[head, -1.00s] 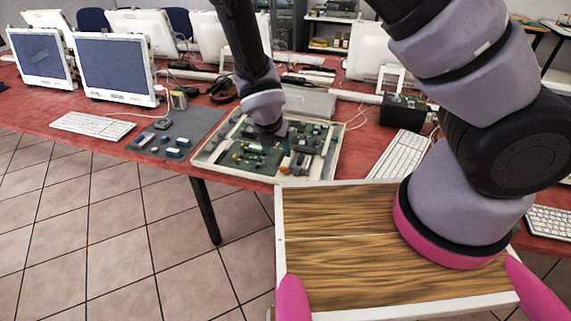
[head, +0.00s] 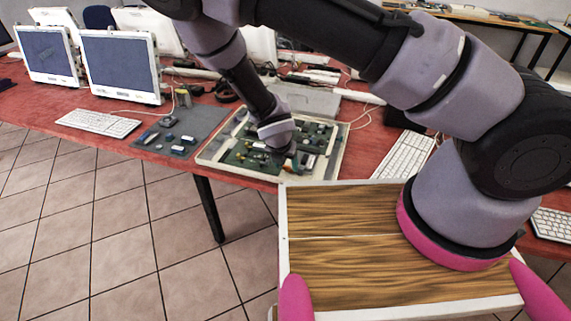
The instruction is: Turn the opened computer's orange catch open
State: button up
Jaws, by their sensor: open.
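The opened computer (head: 338,150) lies flat near the front edge of the red table, a pale shallow case with green boards inside. My gripper (head: 290,163) is open and low over the right front part of the boards. Its fingers are small and dark here, and I cannot tell whether they touch anything. The orange catch is at this front right area, but the gripper largely hides it, so its turn position cannot be read.
A grey mat (head: 158,151) with several small parts lies left of the computer. A keyboard (head: 98,123) and monitors (head: 120,65) stand farther left. Another keyboard (head: 404,155) lies to the right. My wood-topped base is in front.

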grip_shut()
jog(key=shift+m, duration=0.3)
jog(key=m, duration=0.1)
jog(key=m+g+h, duration=0.1)
jog(key=m, duration=0.1)
jog(key=shift+w+a+m, duration=0.15)
jog(key=shift+m, duration=0.15)
jog(key=m, duration=0.2)
jog(key=m+g+h, duration=0.1)
jog(key=m, duration=0.1)
jog(key=shift+w+a+m, duration=0.15)
jog(key=shift+w+m, duration=0.05)
jog(key=shift+m, duration=0.1)
jog(key=m+g, duration=0.1)
jog(key=m, duration=0.1)
jog(key=m+g, duration=0.1)
jog(key=m, duration=0.1)
jog(key=shift+w+h, duration=0.2)
jog(key=shift+h, duration=0.2)
jog(key=shift+w+m+g, duration=0.15)
jog(key=shift+m+g, duration=0.75)
jog(key=shift+m, duration=1.6)
